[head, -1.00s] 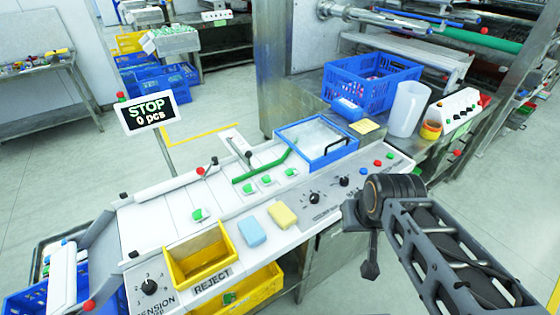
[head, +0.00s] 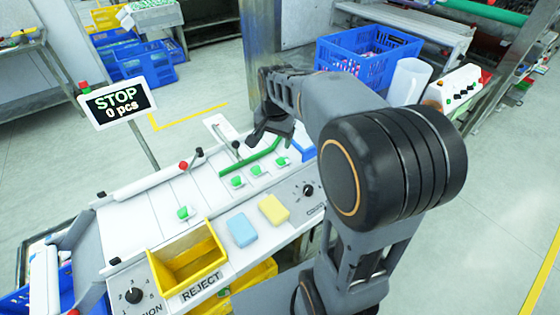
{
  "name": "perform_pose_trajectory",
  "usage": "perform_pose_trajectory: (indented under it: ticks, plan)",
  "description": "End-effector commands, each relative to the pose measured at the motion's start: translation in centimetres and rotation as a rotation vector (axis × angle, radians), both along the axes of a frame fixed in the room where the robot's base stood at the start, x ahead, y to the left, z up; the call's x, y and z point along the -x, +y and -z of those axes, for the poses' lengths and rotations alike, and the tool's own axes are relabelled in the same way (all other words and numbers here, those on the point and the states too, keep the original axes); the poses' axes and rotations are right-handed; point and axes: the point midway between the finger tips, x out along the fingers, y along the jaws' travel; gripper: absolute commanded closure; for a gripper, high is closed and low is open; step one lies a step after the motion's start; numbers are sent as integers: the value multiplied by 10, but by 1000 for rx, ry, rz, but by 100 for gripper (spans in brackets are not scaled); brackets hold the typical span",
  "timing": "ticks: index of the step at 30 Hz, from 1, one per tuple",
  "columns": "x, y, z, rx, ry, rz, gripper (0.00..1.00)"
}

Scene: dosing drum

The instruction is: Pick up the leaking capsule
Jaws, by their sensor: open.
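Several small green-and-white capsules lie on the white conveyor. One capsule (head: 183,213) is apart at the lower left. Three others sit in a slanting row: a left one (head: 237,182), a middle one (head: 256,170) and a right one (head: 282,161). At this size I cannot tell which one leaks. My gripper (head: 264,138) is open, above the far side of the conveyor near the green guide bar (head: 250,156), and no object shows in it. My arm hides most of the blue-rimmed tray behind it.
A yellow reject bin (head: 187,262) stands at the conveyor's front edge, with a blue sponge (head: 241,230) and a yellow sponge (head: 273,209) beside it. A STOP 0 pcs display (head: 117,103) rises at the left. A blue crate (head: 368,55) stands behind my arm.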

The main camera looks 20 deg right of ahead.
Motion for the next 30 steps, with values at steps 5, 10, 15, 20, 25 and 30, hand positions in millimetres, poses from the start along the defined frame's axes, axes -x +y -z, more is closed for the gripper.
perform_pose_trajectory:
  ticks: [5,10,15,20,25,30]
  plan:
    - [-56,-26,35,-42,82,298,26]
    - [-86,-44,61,-60,125,489,26]
    - [-97,-53,82,-66,148,581,26]
    - [-98,-55,110,-67,153,600,26]
    - [-98,-55,139,-67,153,599,26]
    - [-99,-56,157,-68,149,598,26]
